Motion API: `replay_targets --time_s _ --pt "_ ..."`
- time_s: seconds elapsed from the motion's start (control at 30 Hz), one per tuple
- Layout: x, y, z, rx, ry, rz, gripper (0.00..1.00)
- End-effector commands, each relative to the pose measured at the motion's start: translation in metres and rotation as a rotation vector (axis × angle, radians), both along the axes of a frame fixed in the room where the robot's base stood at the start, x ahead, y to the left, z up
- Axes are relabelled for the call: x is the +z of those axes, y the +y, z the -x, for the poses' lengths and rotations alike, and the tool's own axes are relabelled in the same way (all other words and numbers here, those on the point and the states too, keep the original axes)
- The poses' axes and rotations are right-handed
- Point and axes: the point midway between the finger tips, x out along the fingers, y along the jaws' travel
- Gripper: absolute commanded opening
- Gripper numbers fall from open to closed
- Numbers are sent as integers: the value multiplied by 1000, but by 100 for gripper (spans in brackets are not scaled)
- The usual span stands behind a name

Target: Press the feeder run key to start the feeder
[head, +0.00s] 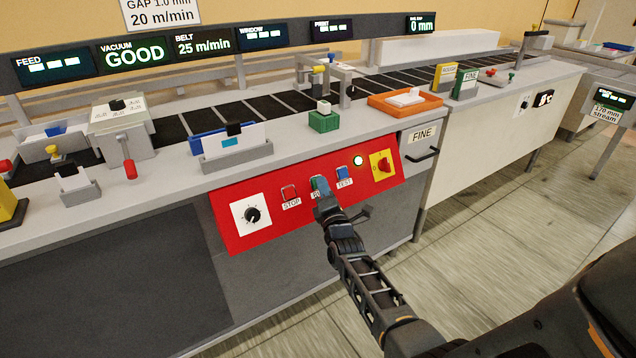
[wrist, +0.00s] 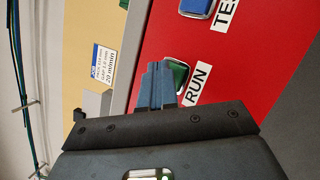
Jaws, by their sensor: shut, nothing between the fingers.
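The green run key (wrist: 178,72) is on a red control panel (head: 230,205) on the front of the machine, beside its RUN label (wrist: 197,83). My gripper (head: 320,185) is shut and empty, its fingertips at the run key in the head view. In the wrist view the blue-grey fingers (wrist: 157,78) overlap the left part of the green key. I cannot tell whether they touch it or whether it is pushed in. The red stop key (head: 289,192) is to the left and the blue test key (head: 342,173) to the right; the test key also shows in the wrist view (wrist: 197,7).
The FEED display (head: 54,65) shows lit bars. A black handle (head: 424,155) sticks out at the right.

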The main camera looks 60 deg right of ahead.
Motion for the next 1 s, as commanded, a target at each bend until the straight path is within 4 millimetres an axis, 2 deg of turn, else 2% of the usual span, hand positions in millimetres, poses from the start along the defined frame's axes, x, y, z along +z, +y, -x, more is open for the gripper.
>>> replay_targets --time_s 0.23,0.67,1.0 --pt "7 6 9 1 1 0 0" --pt "9 8 12 1 1 0 0" --pt "24 21 33 1 1 -1 0"
